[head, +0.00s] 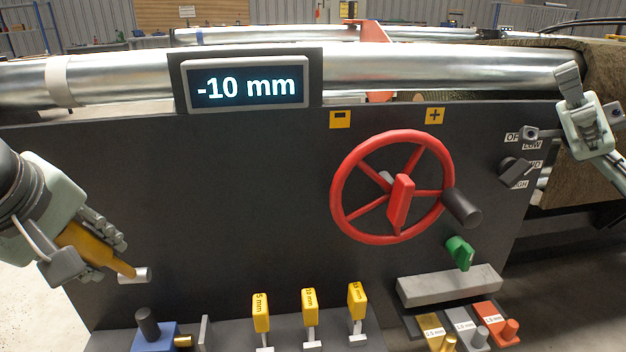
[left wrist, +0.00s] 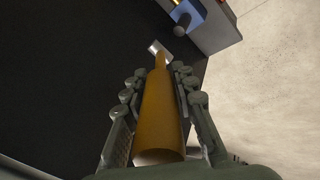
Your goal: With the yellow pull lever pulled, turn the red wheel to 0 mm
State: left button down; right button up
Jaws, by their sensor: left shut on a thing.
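The yellow pull lever (head: 122,266) sticks out of a short silver mount (head: 137,275) at the panel's lower left. My left gripper (head: 98,252) is shut on the lever; in the left wrist view the lever (left wrist: 159,105) runs between its two fingers. The red wheel (head: 345,158) with a dark grip knob (head: 462,207) is on the right half of the panel, with no gripper on it. The display (head: 246,84) above reads -10 mm. My right gripper (head: 560,100) is at the upper right, apart from the wheel; its finger opening is unclear.
Minus (head: 340,119) and plus (head: 434,116) signs sit above the wheel. A black selector (head: 515,168) and a green switch (head: 460,252) are to its right. The panel's middle is bare.

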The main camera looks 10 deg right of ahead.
jog(key=s+a+f+n+t+h, duration=0.1)
jog(key=s+a+h, duration=0.2)
jog(key=a+h, duration=0.45)
jog(key=n+t+h, duration=0.1)
jog(key=t+h, duration=1.1)
jog(key=t, duration=0.2)
send_near(411, 183)
jog(key=x, duration=1.1)
jog(key=shift+f, duration=0.15)
grip_shut()
